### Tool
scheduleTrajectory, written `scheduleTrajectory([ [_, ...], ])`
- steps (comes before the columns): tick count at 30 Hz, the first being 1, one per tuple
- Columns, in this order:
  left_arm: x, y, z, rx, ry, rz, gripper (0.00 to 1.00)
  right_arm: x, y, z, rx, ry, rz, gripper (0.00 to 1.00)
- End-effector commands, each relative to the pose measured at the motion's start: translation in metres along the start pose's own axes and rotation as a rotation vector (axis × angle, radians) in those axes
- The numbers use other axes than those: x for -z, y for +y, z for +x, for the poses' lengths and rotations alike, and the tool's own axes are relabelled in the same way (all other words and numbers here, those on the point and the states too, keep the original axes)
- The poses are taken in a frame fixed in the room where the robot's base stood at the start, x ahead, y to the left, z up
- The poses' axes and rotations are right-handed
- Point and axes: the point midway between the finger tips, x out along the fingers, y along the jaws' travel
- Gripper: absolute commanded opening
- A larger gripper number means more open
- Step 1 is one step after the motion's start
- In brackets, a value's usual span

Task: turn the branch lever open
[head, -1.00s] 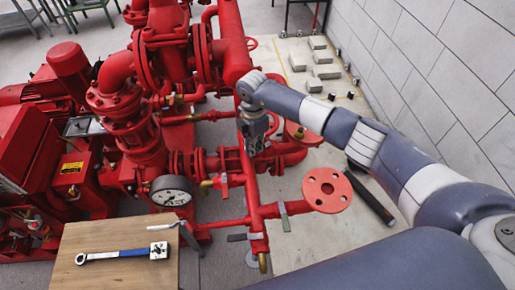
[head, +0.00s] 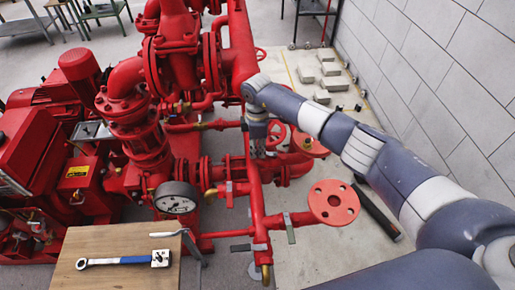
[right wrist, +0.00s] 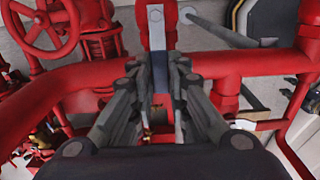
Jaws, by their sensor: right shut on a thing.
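My right gripper (head: 259,154) reaches down among the red pipes in the head view, beside the long red main pipe. In the right wrist view its two fingers (right wrist: 160,85) close in on a narrow dark lever, apparently the branch lever (right wrist: 159,68), in front of a red pipe. The fingers cover much of it, and its angle is hard to tell. In the head view the gripper and arm hide this spot. My left gripper is not in view.
A red flange (head: 334,202), a grey lever (head: 290,228) and a pressure gauge (head: 177,198) are nearby. A wooden table (head: 110,245) with a blue-handled wrench (head: 122,260) stands front left. A red handwheel (right wrist: 45,28) is left in the wrist view.

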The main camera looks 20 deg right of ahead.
Motion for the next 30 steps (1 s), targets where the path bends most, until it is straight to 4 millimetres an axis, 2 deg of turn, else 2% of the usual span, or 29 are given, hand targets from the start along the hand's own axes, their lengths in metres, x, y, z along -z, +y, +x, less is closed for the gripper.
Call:
scheduleTrajectory([
  [8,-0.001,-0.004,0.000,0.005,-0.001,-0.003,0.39,0.003,0.001,-0.002,-0.005,0.007,0.004,0.00],
  [9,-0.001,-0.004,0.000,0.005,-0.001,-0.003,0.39,0.003,0.001,-0.002,-0.005,0.007,0.004,0.25],
  [11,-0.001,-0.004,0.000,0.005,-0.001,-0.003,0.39,0.003,0.001,-0.002,-0.005,0.007,0.003,0.36],
  [23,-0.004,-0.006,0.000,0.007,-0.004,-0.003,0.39,0.001,0.001,-0.006,-0.002,0.003,0.002,0.36],
  [26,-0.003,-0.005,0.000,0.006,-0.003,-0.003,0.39,0.001,0.002,-0.019,-0.005,0.004,0.000,0.36],
  [30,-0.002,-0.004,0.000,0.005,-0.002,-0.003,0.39,0.001,0.002,-0.048,-0.006,0.003,0.001,0.36],
])
